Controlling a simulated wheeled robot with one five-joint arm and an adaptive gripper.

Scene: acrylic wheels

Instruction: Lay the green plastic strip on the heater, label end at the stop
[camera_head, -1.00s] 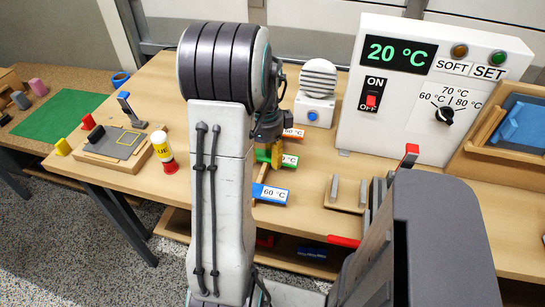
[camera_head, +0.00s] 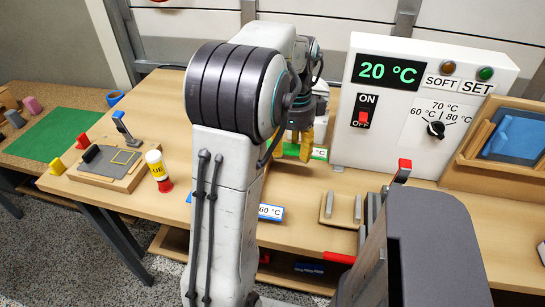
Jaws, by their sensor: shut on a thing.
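My gripper (camera_head: 300,150), with yellow fingers, is shut on the green plastic strip (camera_head: 314,154) and is left of the white control box. I cannot tell which part is the heater or the stop.
A blue strip labelled 60 °C (camera_head: 270,212) lies on the table (camera_head: 290,233), partly behind my arm. A wooden rack with a blue sheet (camera_head: 515,135) is at right.

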